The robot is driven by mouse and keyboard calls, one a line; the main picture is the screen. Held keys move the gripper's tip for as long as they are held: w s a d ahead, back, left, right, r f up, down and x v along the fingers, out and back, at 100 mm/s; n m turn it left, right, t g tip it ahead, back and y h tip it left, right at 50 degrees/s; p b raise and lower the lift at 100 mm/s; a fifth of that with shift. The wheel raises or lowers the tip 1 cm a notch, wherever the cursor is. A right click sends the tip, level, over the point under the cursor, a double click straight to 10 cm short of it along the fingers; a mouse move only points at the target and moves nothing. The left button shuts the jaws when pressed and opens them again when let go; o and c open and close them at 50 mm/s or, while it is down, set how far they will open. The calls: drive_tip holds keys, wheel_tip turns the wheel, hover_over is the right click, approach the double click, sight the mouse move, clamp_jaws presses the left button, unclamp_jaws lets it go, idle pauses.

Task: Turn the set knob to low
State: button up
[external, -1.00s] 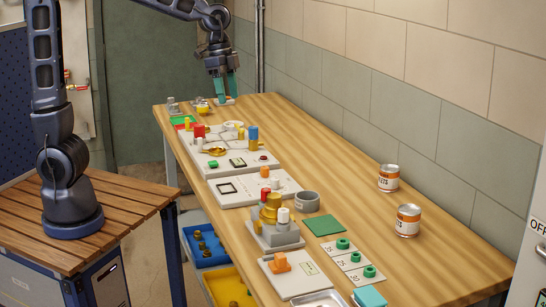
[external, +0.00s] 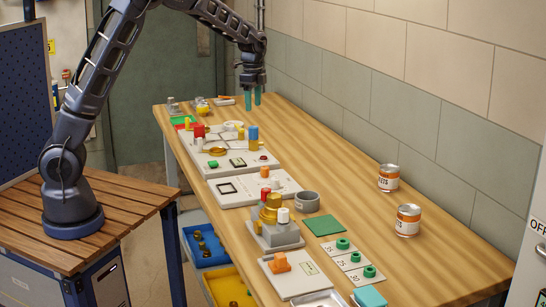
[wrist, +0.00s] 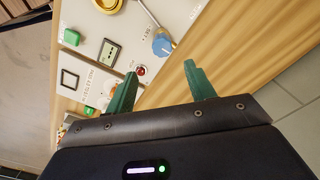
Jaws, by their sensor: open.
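A blue knob (external: 253,132) stands on the rear white panel (external: 228,161), near its right edge.
A red button (wrist: 141,70) and a green block (wrist: 71,37) sit on the panel. The gold-topped fixture (external: 271,205), grey ring (external: 307,201) and two cans (external: 388,178) stand nearer the camera. The bench's right side is mostly clear along the tiled wall.

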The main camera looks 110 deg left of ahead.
sight(253, 127)
drive_tip(key=shift+s+a+f, duration=0.15)
drive_tip(key=shift+a+f, duration=0.05)
drive_tip(key=shift+f, duration=0.25)
wheel_tip(253, 127, down, 10)
drive_tip(key=shift+f, duration=0.1)
drive_tip(key=c, duration=1)
